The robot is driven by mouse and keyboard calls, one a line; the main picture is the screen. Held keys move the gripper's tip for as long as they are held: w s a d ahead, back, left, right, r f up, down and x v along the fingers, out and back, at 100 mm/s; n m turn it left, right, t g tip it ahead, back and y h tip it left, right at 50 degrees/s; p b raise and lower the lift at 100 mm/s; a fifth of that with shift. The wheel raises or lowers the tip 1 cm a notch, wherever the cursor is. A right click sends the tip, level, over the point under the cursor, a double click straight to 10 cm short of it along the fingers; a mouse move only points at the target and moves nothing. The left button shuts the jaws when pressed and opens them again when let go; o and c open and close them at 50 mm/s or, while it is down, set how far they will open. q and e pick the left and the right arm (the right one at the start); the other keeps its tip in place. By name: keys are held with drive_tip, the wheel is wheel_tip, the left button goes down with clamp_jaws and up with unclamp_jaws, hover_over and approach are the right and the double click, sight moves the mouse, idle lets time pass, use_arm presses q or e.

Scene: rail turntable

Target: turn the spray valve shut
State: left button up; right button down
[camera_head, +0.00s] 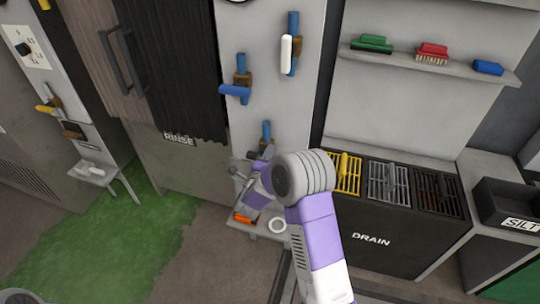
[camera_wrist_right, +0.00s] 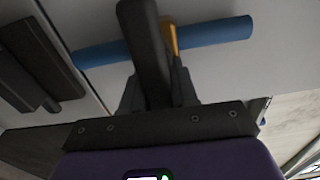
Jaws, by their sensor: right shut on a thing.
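Three valves on blue pipes sit on the pale panel: one with a white lever (camera_head: 287,54) at the top, one with a blue lever (camera_head: 235,91) in the middle, and a lower valve (camera_head: 266,133) partly hidden by my right gripper (camera_head: 262,158). No label showing tells which is the spray valve. In the right wrist view, the blue pipe (camera_wrist_right: 215,31) runs across and an orange-brown valve part (camera_wrist_right: 172,38) shows beside my dark finger. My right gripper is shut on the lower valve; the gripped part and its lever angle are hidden. My left gripper is not in view.
A small shelf below the valve holds an orange item (camera_head: 243,218) and a white ring (camera_head: 278,226). The DRAIN cabinet (camera_head: 372,240) stands at right, under a shelf (camera_head: 430,66) of brushes. A RINSE cabinet (camera_head: 190,165) stands left, beside green floor (camera_head: 130,240).

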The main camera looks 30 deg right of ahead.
drive_tip(key=shift+a+f, duration=0.1)
drive_tip(key=shift+a, duration=0.05)
drive_tip(key=c, duration=1)
unclamp_jaws()
drive_tip(key=shift+o, duration=0.2)
drive_tip(key=p+v, duration=0.1)
drive_tip(key=v, duration=0.6)
drive_tip(key=shift+s+a, duration=0.15)
drive_tip(key=shift+s, duration=0.05)
